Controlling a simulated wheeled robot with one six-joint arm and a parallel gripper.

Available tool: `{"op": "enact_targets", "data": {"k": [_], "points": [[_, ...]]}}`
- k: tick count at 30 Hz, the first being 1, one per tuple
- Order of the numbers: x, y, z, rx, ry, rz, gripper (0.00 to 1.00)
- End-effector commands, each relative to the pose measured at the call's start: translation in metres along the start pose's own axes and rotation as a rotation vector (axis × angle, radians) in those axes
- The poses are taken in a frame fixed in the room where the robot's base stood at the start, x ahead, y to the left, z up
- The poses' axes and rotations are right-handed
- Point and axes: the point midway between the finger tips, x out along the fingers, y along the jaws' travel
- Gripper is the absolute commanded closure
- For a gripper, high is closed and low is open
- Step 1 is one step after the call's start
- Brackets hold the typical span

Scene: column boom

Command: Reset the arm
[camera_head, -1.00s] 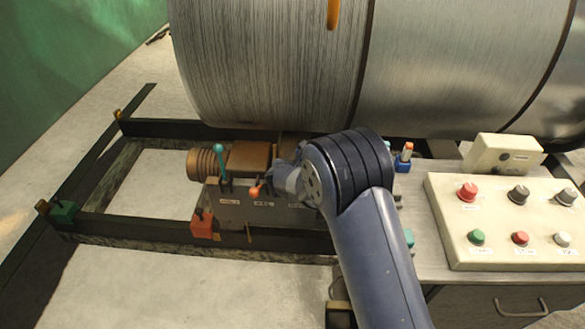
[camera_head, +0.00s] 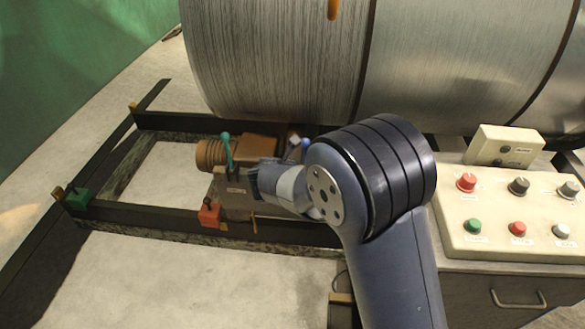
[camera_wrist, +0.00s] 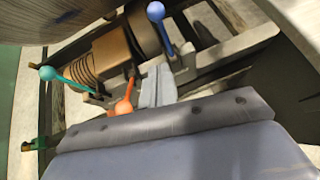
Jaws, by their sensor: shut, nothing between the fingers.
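My gripper (camera_head: 256,182) is at the end of my blue-grey arm, over the lever panel at the machine's front. In the wrist view its fingers (camera_wrist: 157,82) are shut with nothing between them. A teal-knobbed lever (camera_head: 225,137) stands just left of the gripper; it also shows in the wrist view (camera_wrist: 47,73). An orange-knobbed lever (camera_wrist: 123,107) is close to the fingers' left side in the wrist view; I cannot tell if they touch. A blue-knobbed lever (camera_wrist: 155,11) stands beyond the fingers. My arm hides part of the panel in the head view.
A large metal drum (camera_head: 280,60) fills the back. A copper-coloured ribbed motor (camera_head: 212,154) lies behind the levers. A control box (camera_head: 500,210) with several knobs is at right. Red (camera_head: 209,214) and green (camera_head: 78,199) blocks are on the dark frame. The floor at front left is clear.

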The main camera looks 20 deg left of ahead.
Motion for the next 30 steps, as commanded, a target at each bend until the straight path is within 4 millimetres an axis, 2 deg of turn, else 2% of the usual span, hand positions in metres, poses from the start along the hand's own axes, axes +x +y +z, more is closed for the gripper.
{"op": "enact_targets", "data": {"k": [11,16,30], "points": [[0.001,0.001,-0.001,-0.002,0.000,0.000,1.00],[0.010,0.001,-0.003,-0.002,0.001,-0.001,1.00],[0.087,-0.003,-0.019,-0.001,0.002,-0.002,1.00]]}}
